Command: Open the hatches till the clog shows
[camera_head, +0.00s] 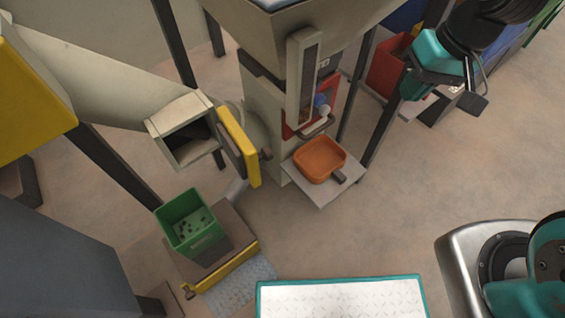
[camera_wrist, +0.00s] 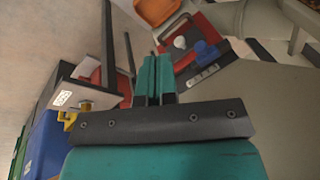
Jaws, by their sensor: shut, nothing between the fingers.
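The grey filler column (camera_head: 262,115) stands mid-picture in the head view. A square duct mouth (camera_head: 188,140) on its left is open, with a dark inside; I cannot make out a clog in it. A yellow hatch (camera_head: 240,145) stands swung out beside this mouth. A red panel (camera_head: 290,130) with a blue knob (camera_head: 321,99) and a white knob sits on the column's front. The panel also shows in the wrist view (camera_wrist: 214,38). My gripper (camera_head: 412,90) is shut and empty, in the air right of the column; its teal fingers show in the wrist view (camera_wrist: 155,75).
An orange tray (camera_head: 320,160) sits on a shelf below the panel. A green bin (camera_head: 185,220) with dark bits stands at lower left. A red bin (camera_head: 385,72) is behind my gripper. Dark frame legs (camera_head: 385,140) stand near the column.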

